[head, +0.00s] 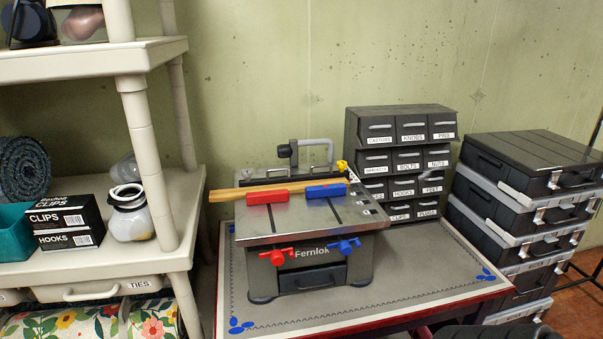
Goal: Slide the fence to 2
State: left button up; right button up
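A small grey bench machine marked Fernlok (312,268) stands on a mat-topped table. Its metal top (285,228) has dark slots running front to back. A pale wooden strip (228,195) lies across the top, with a red block (267,197) and a blue block (326,191) along it. A black bar (290,175) runs behind, with a yellow piece (342,167) near its right end. Which part is the fence, and any scale number, I cannot tell. A red knob (277,257) and a blue knob (344,247) sit on the front. Neither gripper is in view.
A grey drawer cabinet (404,112) stands behind right. Stacked dark cases (530,150) stand at the far right. A cream shelf (90,62) stands close on the left. The table mat (425,270) is clear right of the machine. A dark shape shows at the bottom right edge.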

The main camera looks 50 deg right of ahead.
aim_at(311, 176)
jog(key=z, duration=1.6)
jog(key=i+l+u, duration=0.1)
jog(key=l+u, duration=0.2)
jog(key=l, duration=0.3)
jog(key=l+u, duration=0.3)
jog(key=l, duration=0.3)
